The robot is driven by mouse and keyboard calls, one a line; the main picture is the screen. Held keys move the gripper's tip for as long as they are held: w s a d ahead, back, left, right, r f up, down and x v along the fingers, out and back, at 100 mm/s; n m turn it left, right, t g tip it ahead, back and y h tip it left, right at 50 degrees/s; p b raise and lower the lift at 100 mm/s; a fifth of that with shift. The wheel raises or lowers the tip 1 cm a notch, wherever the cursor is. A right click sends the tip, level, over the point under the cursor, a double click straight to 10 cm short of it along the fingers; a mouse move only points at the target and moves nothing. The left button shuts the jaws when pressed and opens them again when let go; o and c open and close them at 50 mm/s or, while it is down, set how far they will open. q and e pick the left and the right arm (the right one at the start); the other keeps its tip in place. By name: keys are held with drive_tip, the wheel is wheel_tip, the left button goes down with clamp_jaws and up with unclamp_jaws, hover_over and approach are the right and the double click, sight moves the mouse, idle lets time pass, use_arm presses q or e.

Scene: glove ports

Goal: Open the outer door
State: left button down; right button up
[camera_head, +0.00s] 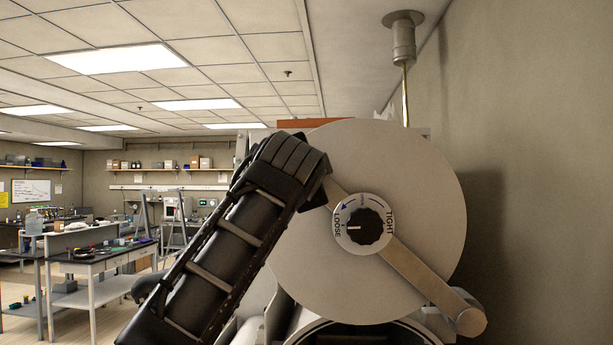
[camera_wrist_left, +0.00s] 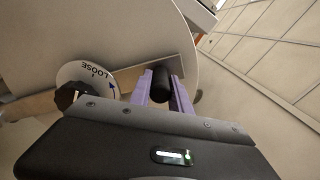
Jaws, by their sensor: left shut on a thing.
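The outer door (camera_head: 400,185) is a large pale grey disc with a metal bar (camera_head: 415,270) across it. It stands above a round port (camera_head: 345,335) whose dark opening shows partly at the bottom. A black knob (camera_head: 363,226) sits on a white dial at the disc's middle, its white mark toward LOOSE. The knob also shows in the left wrist view (camera_wrist_left: 72,94). My left gripper (camera_wrist_left: 161,76), with purple fingers, is shut on a black cylindrical handle (camera_wrist_left: 161,88) by the bar's end. In the head view my arm hides this grip. My right gripper is not seen.
A pivot (camera_head: 468,320) holds the bar's lower right end. A wall (camera_head: 545,180) stands close on the right. A metal pipe fitting (camera_head: 403,40) hangs from the ceiling above the door. Lab benches (camera_head: 95,260) stand at the far left.

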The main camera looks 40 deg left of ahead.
use_arm(q)
drive_tip(key=c, duration=1.2)
unclamp_jaws()
drive_tip(key=shift+s, duration=0.1)
drive_tip(key=b+v, duration=0.2)
drive_tip(key=v, duration=0.5)
drive_tip(key=shift+s+d, duration=0.25)
drive_tip(key=shift+s, duration=0.05)
